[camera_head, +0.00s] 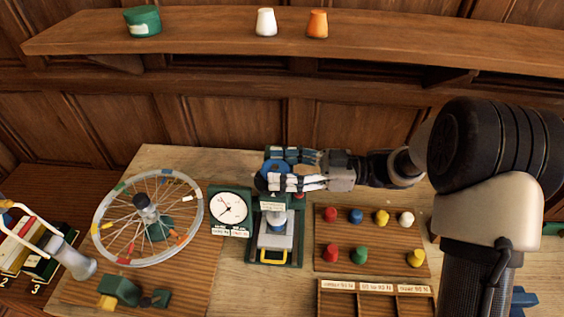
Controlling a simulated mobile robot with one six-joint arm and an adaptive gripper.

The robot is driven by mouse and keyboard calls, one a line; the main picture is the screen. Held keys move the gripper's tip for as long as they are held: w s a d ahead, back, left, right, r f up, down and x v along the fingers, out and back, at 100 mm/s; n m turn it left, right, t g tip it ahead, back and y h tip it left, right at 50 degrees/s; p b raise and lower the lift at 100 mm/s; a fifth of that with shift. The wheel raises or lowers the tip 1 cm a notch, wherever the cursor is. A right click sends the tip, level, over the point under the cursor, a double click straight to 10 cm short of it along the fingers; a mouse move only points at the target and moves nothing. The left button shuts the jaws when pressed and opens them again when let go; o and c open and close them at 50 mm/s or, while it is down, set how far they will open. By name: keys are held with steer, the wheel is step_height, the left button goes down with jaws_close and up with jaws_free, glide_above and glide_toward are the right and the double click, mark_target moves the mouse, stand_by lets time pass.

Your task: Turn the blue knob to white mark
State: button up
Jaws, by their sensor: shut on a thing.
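A green test stand (297,247) stands on the wooden bench, with a grey block in its middle and a yellow handle low in front. The blue knob (275,166) is at the top of the stand, mostly covered by my gripper. My gripper (266,176) reaches in from the right, its fingers pointing left, and is shut on the blue knob. I cannot make out the white mark or which way the knob points. A pale label (272,206) sits on the stand below my fingers.
A dial gauge (229,208) and a spoked wheel (145,220) stand close on the left. A board (345,257) with several coloured knobs and a labelled tray (375,287) lie to the right. A shelf (215,38) runs above.

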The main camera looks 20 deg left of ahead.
steer(key=shift+w+a+n+g+h+p, duration=0.1)
steer(key=shift+n+g+h+p, duration=0.15)
steer(key=shift+n+g+h, duration=0.4)
steer(key=shift+n+g+h+p, duration=0.2)
steer(key=shift+n+g, duration=0.25)
steer(key=shift+g, duration=0.5)
steer(key=o, duration=1.1)
steer(key=shift+c, duration=0.2)
steer(key=v, duration=1.2)
steer(key=shift+w, duration=0.15)
